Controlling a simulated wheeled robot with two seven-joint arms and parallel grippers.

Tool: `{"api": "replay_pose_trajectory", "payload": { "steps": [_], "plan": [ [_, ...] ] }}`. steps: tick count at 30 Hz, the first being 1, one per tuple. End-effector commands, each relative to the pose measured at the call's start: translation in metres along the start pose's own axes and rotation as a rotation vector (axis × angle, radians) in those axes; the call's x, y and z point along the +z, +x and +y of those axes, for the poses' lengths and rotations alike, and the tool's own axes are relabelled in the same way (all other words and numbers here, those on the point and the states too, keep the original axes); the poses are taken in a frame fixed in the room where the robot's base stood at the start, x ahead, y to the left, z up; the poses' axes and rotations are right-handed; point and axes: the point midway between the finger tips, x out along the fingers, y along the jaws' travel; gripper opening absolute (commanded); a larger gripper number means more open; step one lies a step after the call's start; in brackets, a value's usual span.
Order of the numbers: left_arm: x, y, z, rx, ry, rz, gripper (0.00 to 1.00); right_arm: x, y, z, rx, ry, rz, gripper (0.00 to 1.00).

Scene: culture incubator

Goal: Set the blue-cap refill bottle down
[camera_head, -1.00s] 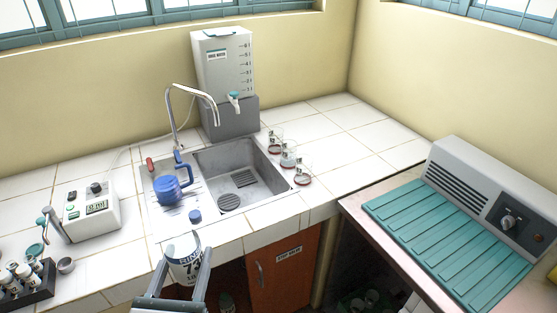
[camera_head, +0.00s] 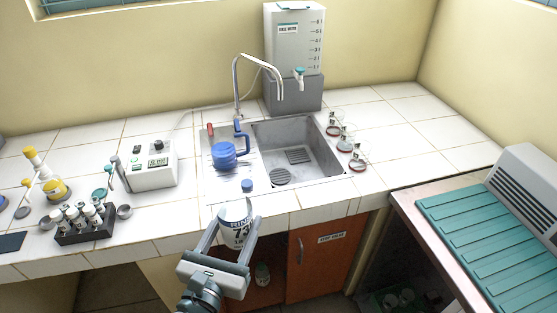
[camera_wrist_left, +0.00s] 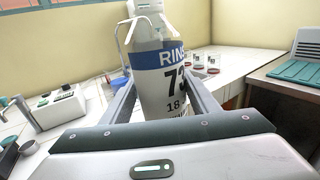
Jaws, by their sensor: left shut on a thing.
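My left gripper (camera_head: 236,221) is shut on a white bottle (camera_head: 236,232) with a blue label band and large dark digits. The bottle is upright in front of the counter's front edge, in the head view. In the left wrist view the same bottle (camera_wrist_left: 168,75) stands between the two fingers, its band reading "RIN" and its top partly cut off by the frame. A small blue cap (camera_head: 247,185) lies on the sink's left side, apart from the bottle. My right gripper is in neither view.
A blue jug (camera_head: 223,155) stands on the drainboard left of the sink basin (camera_head: 300,150). Left of it are a white device (camera_head: 152,168) and a dark rack of vials (camera_head: 85,226). Small flasks stand right of the basin. The tiled front strip (camera_head: 165,228) has free room.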

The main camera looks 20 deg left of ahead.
Motion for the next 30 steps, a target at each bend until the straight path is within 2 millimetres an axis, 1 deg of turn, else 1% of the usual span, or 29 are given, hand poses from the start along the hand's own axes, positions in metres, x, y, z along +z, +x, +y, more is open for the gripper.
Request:
{"api": "replay_pose_trajectory", "payload": {
  "steps": [5,8,11,14,17,24,27,30],
  "plan": [
    [-0.001,0.006,0.001,0.009,0.001,-0.004,0.17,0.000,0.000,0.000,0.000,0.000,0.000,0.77],
    [-0.003,0.017,0.003,0.025,0.005,-0.006,0.17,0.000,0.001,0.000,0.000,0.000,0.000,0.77],
    [-0.007,0.034,0.006,0.052,0.010,-0.008,0.17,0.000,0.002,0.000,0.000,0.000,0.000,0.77],
    [-0.011,0.057,0.010,0.087,0.014,-0.011,0.17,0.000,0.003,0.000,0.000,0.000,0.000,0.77],
    [-0.015,0.085,0.015,0.129,0.017,-0.013,0.17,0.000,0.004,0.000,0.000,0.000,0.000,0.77],
    [-0.015,0.157,0.027,0.234,0.014,-0.010,0.17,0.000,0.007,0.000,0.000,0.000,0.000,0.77],
    [-0.012,0.181,0.030,0.270,0.009,-0.008,0.17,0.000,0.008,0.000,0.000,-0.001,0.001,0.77],
    [-0.008,0.200,0.032,0.296,0.006,-0.006,0.17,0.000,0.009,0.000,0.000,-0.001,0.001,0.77]
  ]
}}
